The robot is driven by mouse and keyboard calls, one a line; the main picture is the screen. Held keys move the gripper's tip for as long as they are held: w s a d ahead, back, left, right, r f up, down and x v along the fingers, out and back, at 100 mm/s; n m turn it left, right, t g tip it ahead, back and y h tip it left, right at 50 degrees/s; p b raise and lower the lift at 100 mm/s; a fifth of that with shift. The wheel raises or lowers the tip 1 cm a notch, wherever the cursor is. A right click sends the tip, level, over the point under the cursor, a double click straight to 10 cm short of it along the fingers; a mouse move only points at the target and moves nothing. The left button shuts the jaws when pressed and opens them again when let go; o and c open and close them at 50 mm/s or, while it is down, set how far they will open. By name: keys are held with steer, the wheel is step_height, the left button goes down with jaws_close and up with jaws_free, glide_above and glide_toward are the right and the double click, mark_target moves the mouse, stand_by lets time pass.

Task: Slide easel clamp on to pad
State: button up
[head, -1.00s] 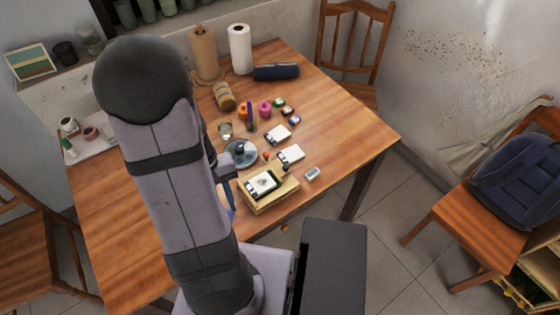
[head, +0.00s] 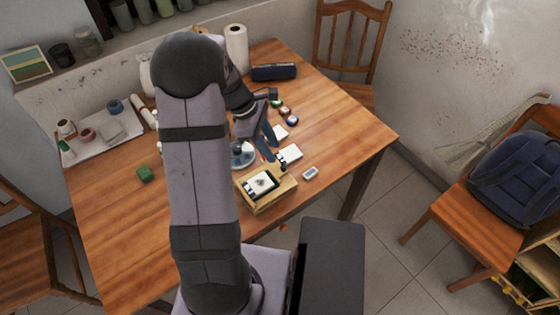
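A pad with a white face and dark edging (head: 260,184) lies on a wooden box-like easel (head: 284,193) near the table's front edge. A small dark piece (head: 282,164) sits at the easel's back corner, beside a white block; it may be the clamp, but it is too small to tell. My gripper (head: 271,134) is above the table, behind the easel and apart from the pad. My arm partly hides it, and I cannot make out its fingertips or anything between them.
White blocks (head: 290,153) and a grey eraser-like piece (head: 310,173) lie near the easel. A round dish (head: 243,155) is left of them. A dark case (head: 274,72) and paper roll (head: 237,48) stand at the back.

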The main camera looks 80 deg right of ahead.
mark_target(282, 166)
steer(key=shift+n, duration=0.4)
steer(key=shift+p+x, duration=0.65)
steer(key=shift+x, duration=3.05)
steer(key=shift+w+a, duration=0.1)
jaws_close()
